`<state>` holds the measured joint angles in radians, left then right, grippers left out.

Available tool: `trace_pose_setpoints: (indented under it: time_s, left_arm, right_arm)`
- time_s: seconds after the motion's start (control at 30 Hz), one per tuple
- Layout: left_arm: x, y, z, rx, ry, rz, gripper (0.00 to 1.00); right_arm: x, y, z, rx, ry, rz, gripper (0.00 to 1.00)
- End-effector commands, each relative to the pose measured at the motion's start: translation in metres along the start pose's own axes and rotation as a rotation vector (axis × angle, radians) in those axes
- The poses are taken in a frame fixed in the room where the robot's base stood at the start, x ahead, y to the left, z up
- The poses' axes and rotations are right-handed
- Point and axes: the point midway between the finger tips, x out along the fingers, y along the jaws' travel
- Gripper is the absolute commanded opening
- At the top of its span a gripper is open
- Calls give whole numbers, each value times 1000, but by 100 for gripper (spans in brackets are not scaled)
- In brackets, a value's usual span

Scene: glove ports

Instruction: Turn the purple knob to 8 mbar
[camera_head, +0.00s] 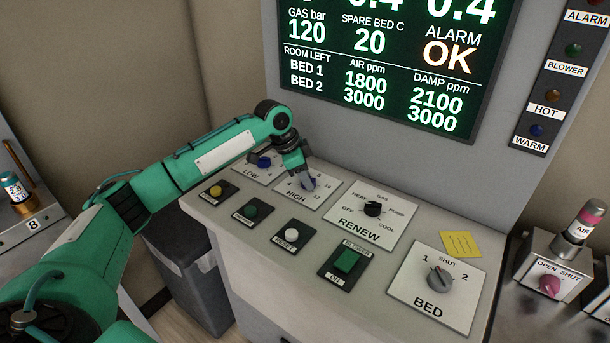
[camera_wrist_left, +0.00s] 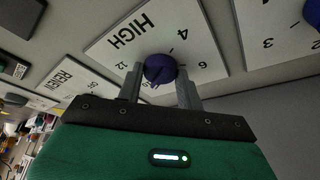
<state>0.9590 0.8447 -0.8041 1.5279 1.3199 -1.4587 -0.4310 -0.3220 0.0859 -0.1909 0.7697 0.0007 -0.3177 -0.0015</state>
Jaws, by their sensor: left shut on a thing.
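The purple knob (camera_head: 308,184) sits on the white plate marked HIGH (camera_head: 311,200), which carries a printed scale. In the left wrist view the round purple knob (camera_wrist_left: 160,68) is between my fingers, with 4, 6 and 12 readable around it. My left gripper (camera_wrist_left: 160,84) is shut on the knob, one finger at each side. In the head view my left gripper (camera_head: 304,177) reaches down over the plate and partly hides the knob and scale. The 8 mark and the knob's exact setting cannot be read clearly. My right gripper is not in view.
A blue knob (camera_head: 264,162) on the LOW plate stands close to the left. The RENEW knob (camera_head: 373,208) is to the right, the BED knob (camera_head: 440,278) farther right. Several push buttons line the panel's front. A lit display (camera_head: 400,60) rises behind.

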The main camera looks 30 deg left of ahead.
Motion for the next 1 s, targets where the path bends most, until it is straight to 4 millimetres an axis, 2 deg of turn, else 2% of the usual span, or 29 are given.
trace_pose_setpoints:
  time_s: [0.13,0.37,0.7,1.0]
  left_arm:
    - [-3,1,-1,-28,0,-10,14]
    - [-7,2,-3,-143,-1,-57,14]
    - [-8,5,-5,-429,0,-175,14]
    - [-6,7,-6,-681,0,-279,14]
  right_arm:
    - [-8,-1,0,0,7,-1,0]
    - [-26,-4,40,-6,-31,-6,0]
    - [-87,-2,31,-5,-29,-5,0]
    - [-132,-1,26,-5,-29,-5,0]
